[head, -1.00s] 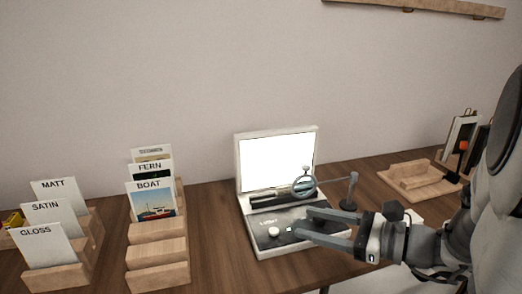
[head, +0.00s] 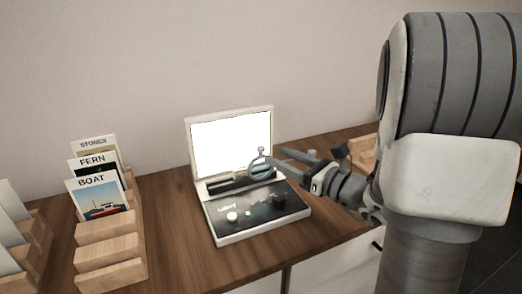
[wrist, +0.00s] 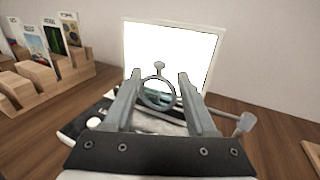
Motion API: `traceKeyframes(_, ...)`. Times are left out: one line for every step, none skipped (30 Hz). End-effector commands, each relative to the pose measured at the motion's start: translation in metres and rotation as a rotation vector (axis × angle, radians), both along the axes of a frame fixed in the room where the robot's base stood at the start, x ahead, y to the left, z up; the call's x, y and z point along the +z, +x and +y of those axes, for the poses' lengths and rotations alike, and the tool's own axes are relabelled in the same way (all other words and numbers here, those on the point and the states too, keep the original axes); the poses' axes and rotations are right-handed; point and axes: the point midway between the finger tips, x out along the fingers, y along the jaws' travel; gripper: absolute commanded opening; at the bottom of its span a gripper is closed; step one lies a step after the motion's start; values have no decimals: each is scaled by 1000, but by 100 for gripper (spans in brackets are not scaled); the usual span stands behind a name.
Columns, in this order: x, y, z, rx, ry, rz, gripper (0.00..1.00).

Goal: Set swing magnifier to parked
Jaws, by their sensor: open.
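The swing magnifier (head: 261,169) is a round lens in a blue-grey ring with a small knob on top. It stands in front of the lower right of the lit screen of the light box (head: 262,228). In the wrist view the ring (wrist: 143,101) and its knob show between my fingers, and its pivot post (wrist: 243,123) stands at the right. My gripper (head: 276,157) is open, its fingers pointing at the ring from the right; it also shows in the wrist view (wrist: 158,80). Contact cannot be told. The swing arm is mostly hidden by my fingers.
Another rack (head: 35,240) is at the far left edge. A wooden stand (head: 362,151) is partly hidden behind my arm. The table between rack and box is clear.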

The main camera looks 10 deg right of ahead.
Motion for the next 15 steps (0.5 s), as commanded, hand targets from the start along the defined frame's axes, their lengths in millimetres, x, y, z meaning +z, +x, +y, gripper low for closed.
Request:
traceKeyframes(-2, 9, 8, 7, -1, -1, 57)
traceKeyframes(-2, 14, 12, 6, 0, -1, 57)
traceKeyframes(-2, 21, 16, 5, -1, -1, 57)
traceKeyframes(-2, 26, 19, 5, 0, -1, 57)
traceKeyframes(-2, 31, 22, 5, -1, -1, 57)
traceKeyframes(-1, 36, 26, 5, 1, -1, 57)
traceKeyframes(-1, 40, 29, 5, 1, -1, 57)
traceKeyframes(-1, 43, 30, 4, -1, -1, 57)
traceKeyframes(-1, 48, 33, 3, -1, -1, 57)
traceKeyframes(-1, 50, 35, 3, 0, 0, 57)
traceKeyframes(-1, 52, 36, 3, 0, 0, 57)
traceKeyframes(-1, 55, 38, 2, -1, 0, 57)
traceKeyframes(-1, 57, 38, 1, -1, 0, 57)
traceKeyframes(-1, 58, 39, 1, -1, 1, 57)
traceKeyframes(0, 59, 40, 0, -1, 1, 57)
